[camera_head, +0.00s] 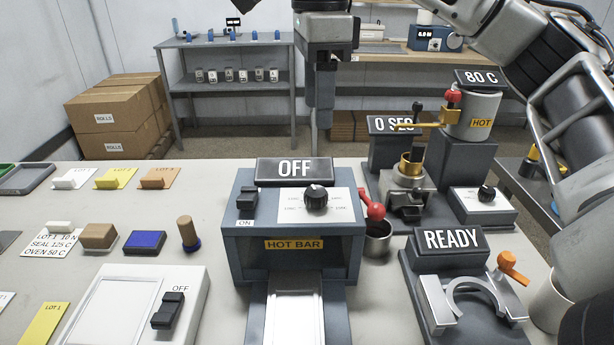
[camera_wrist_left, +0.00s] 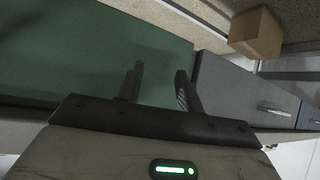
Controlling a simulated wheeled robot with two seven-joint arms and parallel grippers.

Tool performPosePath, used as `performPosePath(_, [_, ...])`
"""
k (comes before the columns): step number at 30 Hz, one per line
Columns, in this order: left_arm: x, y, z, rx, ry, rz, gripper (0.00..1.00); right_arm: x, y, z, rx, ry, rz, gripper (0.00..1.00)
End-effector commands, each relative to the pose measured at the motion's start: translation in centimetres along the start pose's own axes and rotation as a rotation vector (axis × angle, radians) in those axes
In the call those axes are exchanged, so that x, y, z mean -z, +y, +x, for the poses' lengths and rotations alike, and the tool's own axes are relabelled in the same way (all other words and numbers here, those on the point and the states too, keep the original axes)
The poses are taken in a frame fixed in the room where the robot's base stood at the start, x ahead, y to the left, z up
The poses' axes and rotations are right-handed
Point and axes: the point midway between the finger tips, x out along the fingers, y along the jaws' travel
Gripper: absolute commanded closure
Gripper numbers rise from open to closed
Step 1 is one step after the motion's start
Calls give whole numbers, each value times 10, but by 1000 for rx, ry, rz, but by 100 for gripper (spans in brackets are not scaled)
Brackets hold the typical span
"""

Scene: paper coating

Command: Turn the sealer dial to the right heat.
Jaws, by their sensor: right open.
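The sealer (camera_head: 240,242) is a blue-grey box in the middle of the table, with an OFF display (camera_head: 294,170) and a HOT BAR label. Its dial (camera_head: 317,198) is a black knob on a white plate with small print, too blurred to read. A black rocker switch (camera_head: 247,203) marked ON stands left of it. My left gripper (camera_wrist_left: 158,84) shows in the left wrist view, open and empty, over a green surface.
Right of the sealer stand a red-knobbed lever (camera_head: 375,211), a dark cup (camera_head: 377,240), a 0 SEC stand (camera_head: 390,150), an 80 C pot (camera_head: 472,115) and a READY fixture (camera_head: 453,241). A white OFF-switch device (camera_head: 140,300) lies front left.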

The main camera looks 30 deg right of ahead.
Motion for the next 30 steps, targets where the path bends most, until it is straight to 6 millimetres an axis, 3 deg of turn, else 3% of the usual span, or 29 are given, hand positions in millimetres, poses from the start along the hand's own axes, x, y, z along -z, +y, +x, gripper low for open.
performPosePath(1, [-9,1,2,-3,-11,-2,64,1,0,15,-5,2,0,44])
performPosePath(5, [-10,3,-4,-6,-24,-4,64,1,1,39,-4,4,2,44])
performPosePath(12, [-2,3,-5,-5,-9,-2,64,1,1,90,-5,2,1,44])
performPosePath(18, [2,2,-5,-3,-2,1,64,0,0,123,-4,2,1,44])
performPosePath(24, [0,1,-3,-2,-9,2,64,0,0,138,-1,0,0,44])
performPosePath(30, [0,0,-3,-1,-8,2,64,0,0,140,-1,-1,0,44])
